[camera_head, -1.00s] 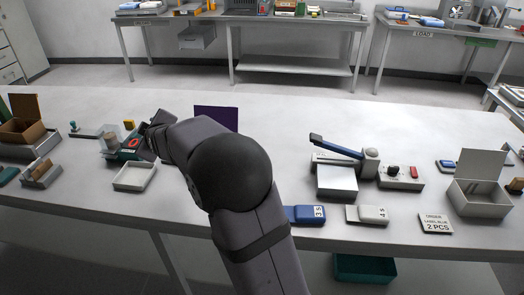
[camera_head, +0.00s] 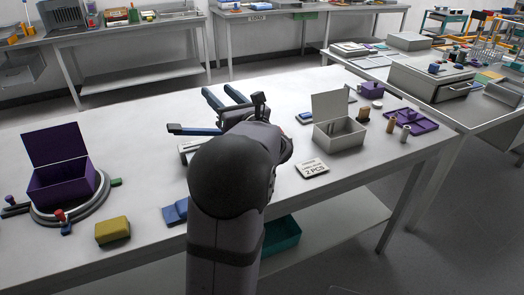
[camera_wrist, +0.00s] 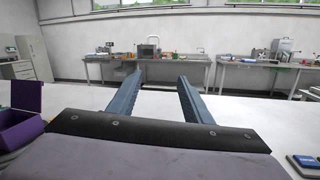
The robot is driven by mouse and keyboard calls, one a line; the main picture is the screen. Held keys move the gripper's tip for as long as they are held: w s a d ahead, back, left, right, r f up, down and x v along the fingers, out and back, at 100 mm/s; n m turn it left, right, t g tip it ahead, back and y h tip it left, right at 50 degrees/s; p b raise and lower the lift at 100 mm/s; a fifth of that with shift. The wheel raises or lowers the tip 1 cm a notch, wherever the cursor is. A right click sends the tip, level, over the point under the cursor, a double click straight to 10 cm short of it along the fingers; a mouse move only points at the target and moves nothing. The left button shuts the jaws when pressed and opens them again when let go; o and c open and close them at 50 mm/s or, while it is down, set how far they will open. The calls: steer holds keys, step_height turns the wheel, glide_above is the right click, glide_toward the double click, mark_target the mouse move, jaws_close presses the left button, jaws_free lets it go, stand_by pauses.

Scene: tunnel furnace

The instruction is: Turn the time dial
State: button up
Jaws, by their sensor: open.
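My gripper (camera_head: 219,92) is open and empty above the table, with its two blue fingers pointing away from the camera. It also shows in the wrist view (camera_wrist: 159,76), with nothing between the fingers. A blue lever (camera_head: 195,131) with a dark tip sticks out left of my arm, and part of its pale base (camera_head: 189,148) shows below it. I cannot make out the time dial; my arm seems to cover that area.
A grey lidded box (camera_head: 340,134) and a "2 PCS" card (camera_head: 312,168) lie right of my arm. A blue block (camera_head: 174,212), a yellow block (camera_head: 112,230) and a purple box (camera_head: 62,184) on a round stand are left.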

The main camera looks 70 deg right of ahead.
steer(key=s+f+g+b, duration=0.1)
steer(key=s+f+b, duration=0.2)
steer(key=s+f, duration=0.2)
steer(key=s+d+f+g+h+b, duration=0.1)
steer(key=s+f+b, duration=0.2)
steer(key=s+f, duration=0.2)
steer(key=s+d+f+g+h+b, duration=0.1)
steer(key=s+f+b, duration=0.2)
steer(key=s+f, duration=0.2)
steer(key=shift+f+m, duration=0.3)
steer(key=shift+f, duration=0.4)
steer(key=shift+p+x, duration=0.35)
steer(key=shift+x, duration=3.4)
steer(key=shift+s+d, duration=0.1)
steer(key=shift+s, duration=0.05)
steer(key=c, duration=1.1)
steer(key=shift+o, duration=0.2)
steer(key=shift+f, duration=0.1)
steer(key=shift+g+b, duration=0.3)
steer(key=shift+b, duration=0.15)
